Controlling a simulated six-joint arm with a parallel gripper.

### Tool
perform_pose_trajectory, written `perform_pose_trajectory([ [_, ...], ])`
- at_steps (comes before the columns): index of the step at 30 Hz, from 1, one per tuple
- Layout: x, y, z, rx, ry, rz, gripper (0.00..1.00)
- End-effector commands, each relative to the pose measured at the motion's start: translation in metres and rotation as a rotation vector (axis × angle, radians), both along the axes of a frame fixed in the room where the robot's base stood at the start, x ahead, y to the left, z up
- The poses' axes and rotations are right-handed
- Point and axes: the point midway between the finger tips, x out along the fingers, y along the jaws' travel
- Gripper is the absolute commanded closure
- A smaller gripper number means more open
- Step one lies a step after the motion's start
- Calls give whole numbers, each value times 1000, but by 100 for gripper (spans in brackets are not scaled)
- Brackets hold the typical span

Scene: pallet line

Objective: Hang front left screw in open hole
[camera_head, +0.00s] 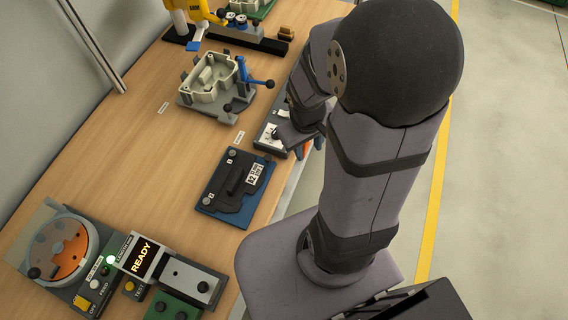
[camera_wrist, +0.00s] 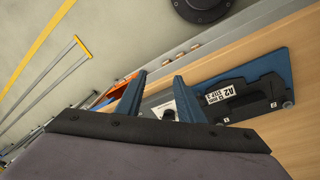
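A black part (camera_head: 238,182) with a white "A2" label lies on a blue plate (camera_head: 209,209) on the bench. Both also show in the wrist view, the part (camera_wrist: 251,99) right of the fingers and the plate (camera_wrist: 277,66) around it. Small round spots sit near the part's numbered corners; I cannot tell screws from open holes. No loose screw is clearly visible. In the head view my gripper (camera_head: 312,138) is partly hidden by my arm, beyond the part, near the bench's edge.
A grey unit with a white panel (camera_head: 270,135) stands beside my gripper. A fixture with a pale casting (camera_head: 213,78) is farther back. A control station with a READY display (camera_head: 142,258) and a round turntable (camera_head: 62,248) fill the near end. Bare wood lies left of the plate.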

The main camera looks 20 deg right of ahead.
Motion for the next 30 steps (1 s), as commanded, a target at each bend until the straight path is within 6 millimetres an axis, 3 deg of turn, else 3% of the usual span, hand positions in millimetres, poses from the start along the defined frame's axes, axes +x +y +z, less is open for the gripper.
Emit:
perform_pose_trajectory([
  [1, -6, 21, 10, 26, 9, -15, 66],
  [3, -17, 44, 19, 64, 33, -44, 66],
  [9, -39, 81, 33, 135, 80, -84, 66],
  [12, -42, 85, 35, 144, 87, -89, 61],
  [25, -41, 86, 35, 143, 87, -83, 61],
  [30, -52, 92, 23, 137, 151, -60, 61],
])
